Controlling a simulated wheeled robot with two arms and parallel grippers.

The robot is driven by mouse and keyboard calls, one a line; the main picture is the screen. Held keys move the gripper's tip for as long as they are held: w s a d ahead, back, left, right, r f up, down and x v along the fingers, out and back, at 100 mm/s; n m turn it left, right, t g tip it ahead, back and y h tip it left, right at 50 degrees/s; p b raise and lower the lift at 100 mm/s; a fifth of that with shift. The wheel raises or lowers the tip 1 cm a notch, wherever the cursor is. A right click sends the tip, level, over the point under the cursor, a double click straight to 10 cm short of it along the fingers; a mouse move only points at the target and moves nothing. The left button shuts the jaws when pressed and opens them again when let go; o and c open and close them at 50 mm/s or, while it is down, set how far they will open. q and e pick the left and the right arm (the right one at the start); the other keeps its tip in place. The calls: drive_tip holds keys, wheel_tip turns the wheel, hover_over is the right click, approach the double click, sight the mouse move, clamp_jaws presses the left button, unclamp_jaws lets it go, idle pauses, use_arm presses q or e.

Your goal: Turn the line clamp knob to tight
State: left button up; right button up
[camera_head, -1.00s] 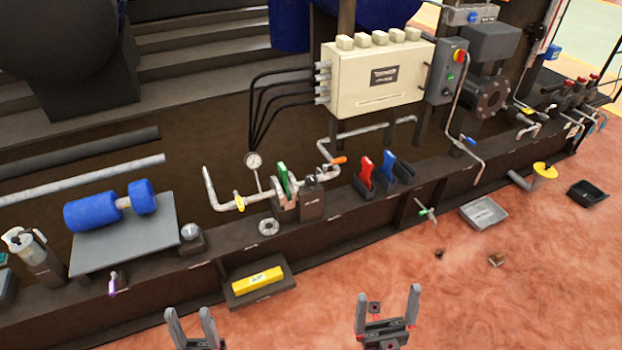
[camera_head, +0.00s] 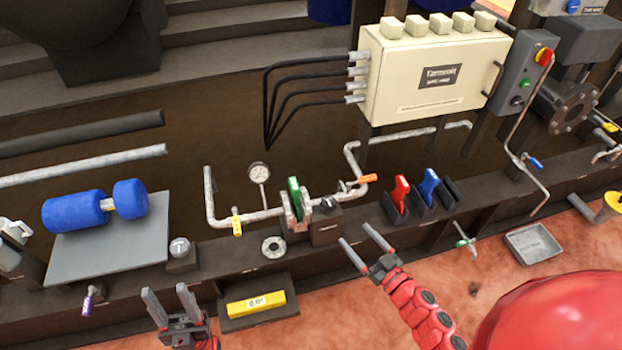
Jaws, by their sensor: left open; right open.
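A dark block (camera_head: 326,232) with a small label too small to read stands on the dark beam, right of the pipe flange with a green piece (camera_head: 295,197). A dark knob (camera_head: 328,204) sits on its top and looks like the line clamp knob; its setting cannot be read. My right gripper (camera_head: 357,235) is open and empty, just right of the block in the picture, with its fingers pointing up and left. My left gripper (camera_head: 167,292) is open and empty at the lower left, in front of the beam and away from the knob.
A pressure gauge (camera_head: 259,172), a yellow valve handle (camera_head: 237,222) and an orange handle (camera_head: 367,178) are around the flange. Red (camera_head: 400,193) and blue (camera_head: 428,187) handled tools stand in holders on the right. A yellow bar (camera_head: 256,304) lies in a tray below.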

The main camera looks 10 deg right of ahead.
sight(324, 198)
drive_tip(key=b+x, duration=0.1)
drive_tip(key=x, duration=0.4)
drive_tip(key=b+x, duration=0.1)
drive_tip(key=x, duration=0.5)
drive_tip(key=b+x, duration=0.1)
drive_tip(key=x, duration=0.5)
drive_tip(key=shift+w+d+f, duration=0.1)
drive_tip(key=shift+w+f, duration=0.1)
drive_tip(key=shift+f, duration=0.1)
drive_tip(key=c, duration=1.4)
drive_tip(key=shift+o, duration=0.2)
